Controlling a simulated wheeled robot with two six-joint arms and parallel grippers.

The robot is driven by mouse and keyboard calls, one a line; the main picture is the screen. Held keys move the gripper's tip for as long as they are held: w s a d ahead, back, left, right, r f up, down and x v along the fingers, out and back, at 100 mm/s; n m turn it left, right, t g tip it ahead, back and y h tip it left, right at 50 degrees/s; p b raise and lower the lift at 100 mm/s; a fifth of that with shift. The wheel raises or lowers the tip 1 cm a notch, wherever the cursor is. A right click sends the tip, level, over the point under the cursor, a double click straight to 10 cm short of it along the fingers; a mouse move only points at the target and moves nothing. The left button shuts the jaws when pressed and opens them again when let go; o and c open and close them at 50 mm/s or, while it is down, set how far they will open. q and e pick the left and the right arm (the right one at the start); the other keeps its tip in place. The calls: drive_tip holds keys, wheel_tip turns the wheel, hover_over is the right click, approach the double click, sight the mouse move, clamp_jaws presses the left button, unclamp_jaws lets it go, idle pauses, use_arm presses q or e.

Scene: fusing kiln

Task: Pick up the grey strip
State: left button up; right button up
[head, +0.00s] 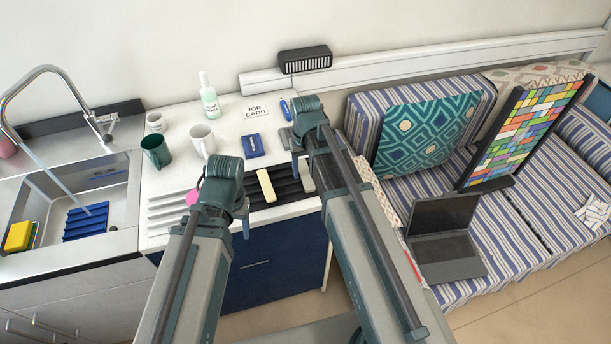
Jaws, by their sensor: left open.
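The grey strip (306,175) lies on the dark slotted rack (285,187) on the white counter, to the right of a cream strip (266,186). My right forearm passes close by its right side and may cover part of it. My left gripper (245,215) is over the front of the counter, left of the cream strip. It is open, and its fingertips are mostly hidden by my wrist.
A blue box (253,145), white mug (202,139), green mug (156,151), bottle (209,98) and job card (255,108) stand or lie behind the rack. A pink round piece (192,197) is beside my left wrist. A sink is left, a striped sofa right.

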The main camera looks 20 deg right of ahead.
clamp_jaws()
use_arm(q)
drive_tip(key=shift+r, duration=0.2)
use_arm(e)
drive_tip(key=shift+r, duration=0.2)
